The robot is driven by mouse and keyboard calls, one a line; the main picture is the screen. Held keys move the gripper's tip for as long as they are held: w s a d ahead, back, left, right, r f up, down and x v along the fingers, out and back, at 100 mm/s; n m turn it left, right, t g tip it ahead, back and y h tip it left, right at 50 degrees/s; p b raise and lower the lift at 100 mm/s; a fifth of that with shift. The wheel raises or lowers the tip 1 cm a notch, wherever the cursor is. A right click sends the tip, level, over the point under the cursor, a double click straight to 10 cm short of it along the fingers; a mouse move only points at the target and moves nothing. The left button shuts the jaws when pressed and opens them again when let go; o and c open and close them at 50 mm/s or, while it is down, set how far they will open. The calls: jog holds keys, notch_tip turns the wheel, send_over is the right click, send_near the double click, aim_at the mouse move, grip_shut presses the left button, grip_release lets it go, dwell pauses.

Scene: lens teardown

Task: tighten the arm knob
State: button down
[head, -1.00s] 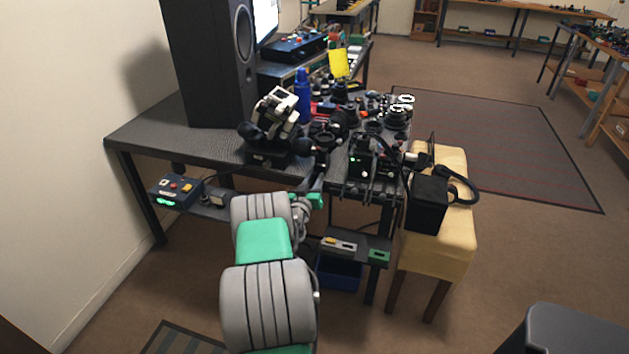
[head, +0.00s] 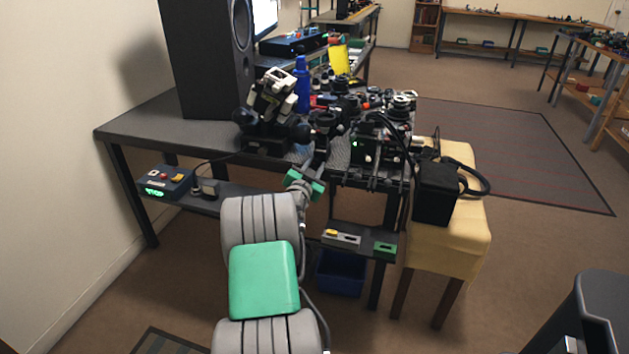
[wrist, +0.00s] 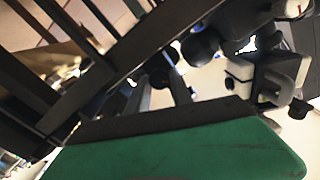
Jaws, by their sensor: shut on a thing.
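A black stand (head: 268,142) near the table's left front carries a white and black jointed body (head: 273,93). Round black ends stick out at its sides, one (head: 300,132) near my gripper. My gripper (head: 322,140) reaches up over the table's front edge, just right of that end. In the wrist view my gripper's fingers (wrist: 163,82) close on a small dark round part, which looks like the arm knob (wrist: 167,55). The contact is dark and partly hidden. The white and black body (wrist: 262,75) shows to the right there, apart from the fingers.
A black box with a green light (head: 372,147) and rails stands right of my gripper. A blue bottle (head: 302,85) and lens parts crowd behind. A tall speaker (head: 208,60) stands left. The table's left front is bare.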

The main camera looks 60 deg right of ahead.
jog(key=m+b, duration=0.3)
jog(key=b, duration=0.2)
jog(key=f+m+b, duration=0.1)
jog(key=m+b, duration=0.2)
jog(key=b, duration=0.3)
jog(key=m+b, duration=0.2)
jog(key=b, duration=0.1)
jog(key=shift+s+r, duration=0.1)
jog(key=shift+r, duration=0.05)
jog(key=shift+r+m+b, duration=0.15)
jog(key=shift+m+b, duration=0.15)
jog(key=shift+b, duration=0.1)
jog(key=shift+r, duration=0.15)
jog(key=c, duration=1.1)
grip_release()
